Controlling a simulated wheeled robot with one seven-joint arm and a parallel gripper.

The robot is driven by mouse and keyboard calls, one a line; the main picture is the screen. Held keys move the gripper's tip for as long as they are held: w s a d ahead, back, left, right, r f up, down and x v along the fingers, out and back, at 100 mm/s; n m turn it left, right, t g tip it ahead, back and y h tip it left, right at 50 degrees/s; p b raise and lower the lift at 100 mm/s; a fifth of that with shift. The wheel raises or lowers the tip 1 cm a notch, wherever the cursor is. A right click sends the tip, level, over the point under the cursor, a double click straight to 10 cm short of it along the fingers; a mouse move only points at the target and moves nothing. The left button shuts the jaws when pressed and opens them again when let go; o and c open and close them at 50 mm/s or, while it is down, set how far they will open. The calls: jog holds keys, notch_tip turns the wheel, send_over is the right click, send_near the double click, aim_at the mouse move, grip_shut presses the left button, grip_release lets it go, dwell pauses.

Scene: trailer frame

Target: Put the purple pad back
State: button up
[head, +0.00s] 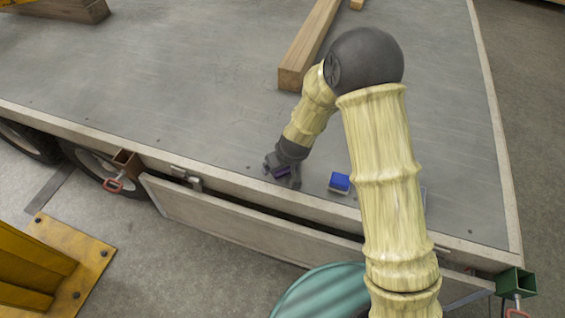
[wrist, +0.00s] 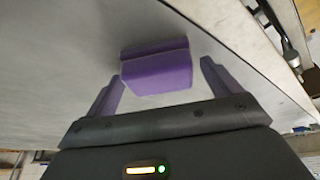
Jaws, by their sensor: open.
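The purple pad (wrist: 157,70) is a block with a narrower raised part along its far side. In the wrist view it lies ahead of my gripper, between the tips of the two purplish fingers. Whether the pad touches the deck is hard to tell.
A blue block with a pale base (head: 340,182) lies on the deck just right of my gripper. A wooden beam (head: 306,45) lies farther back. The deck's pale edge rail (head: 230,185) runs close in front, with a lowered side board (head: 240,220) below.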

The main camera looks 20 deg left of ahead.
jog(key=p+v, duration=0.2)
jog(key=v, duration=1)
dwell(0.5)
jog(key=s+d+r+m+h, duration=0.1)
jog(key=s+d+r+m, duration=0.3)
jog(key=d, duration=0.9)
jog(key=s+d+r+m+g+h, duration=0.1)
jog(key=s+d+r+m, duration=0.3)
jog(key=d, duration=0.9)
jog(key=shift+s+r+h, duration=0.3)
jog(key=shift+s+h, duration=0.1)
jog(key=shift+s, duration=0.1)
